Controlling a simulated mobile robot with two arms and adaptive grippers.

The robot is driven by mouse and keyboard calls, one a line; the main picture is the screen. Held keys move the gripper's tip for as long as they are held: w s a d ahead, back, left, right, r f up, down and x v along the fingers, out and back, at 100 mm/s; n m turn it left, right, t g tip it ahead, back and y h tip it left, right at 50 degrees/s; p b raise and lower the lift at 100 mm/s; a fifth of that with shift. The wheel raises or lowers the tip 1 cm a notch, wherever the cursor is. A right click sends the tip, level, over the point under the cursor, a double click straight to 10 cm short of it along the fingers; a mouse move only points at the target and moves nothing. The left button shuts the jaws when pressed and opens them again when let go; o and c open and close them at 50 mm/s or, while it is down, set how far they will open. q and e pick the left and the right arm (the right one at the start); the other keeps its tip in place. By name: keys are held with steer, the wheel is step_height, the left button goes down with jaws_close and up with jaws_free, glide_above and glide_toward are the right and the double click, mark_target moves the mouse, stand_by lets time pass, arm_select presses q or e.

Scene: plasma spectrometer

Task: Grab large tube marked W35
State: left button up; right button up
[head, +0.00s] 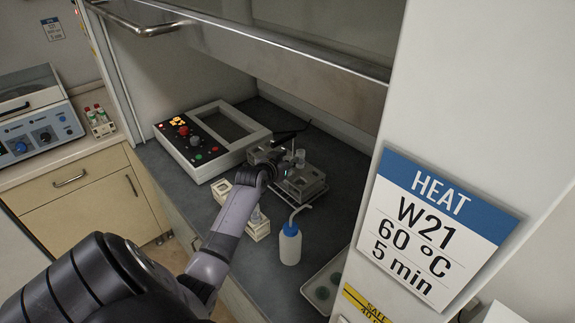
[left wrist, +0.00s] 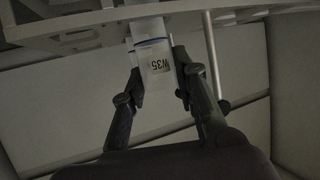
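The tube marked W35 (left wrist: 158,50) is in the left wrist view. It is pale and translucent, with a dark blue line and a white label that reads W35. My left gripper (left wrist: 160,82) has one finger on each side of it, and both fingers look in contact with the labelled part. In the head view my left gripper (head: 268,172) is at the left side of a grey metal rack (head: 308,187) on the worktop. A clear tube (head: 299,157) stands at the rack; its label cannot be read there. My right gripper is not in view.
A control unit (head: 212,140) with buttons and an opening stands behind my arm. Near the rack are a wash bottle (head: 290,244), pale wooden blocks (head: 258,226) and a tray (head: 325,285). The hood sash (head: 300,72) hangs above. A W21 heat sign (head: 435,225) is at right.

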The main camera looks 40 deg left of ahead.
arm_select(q)
jaws_close()
stand_by(0.3)
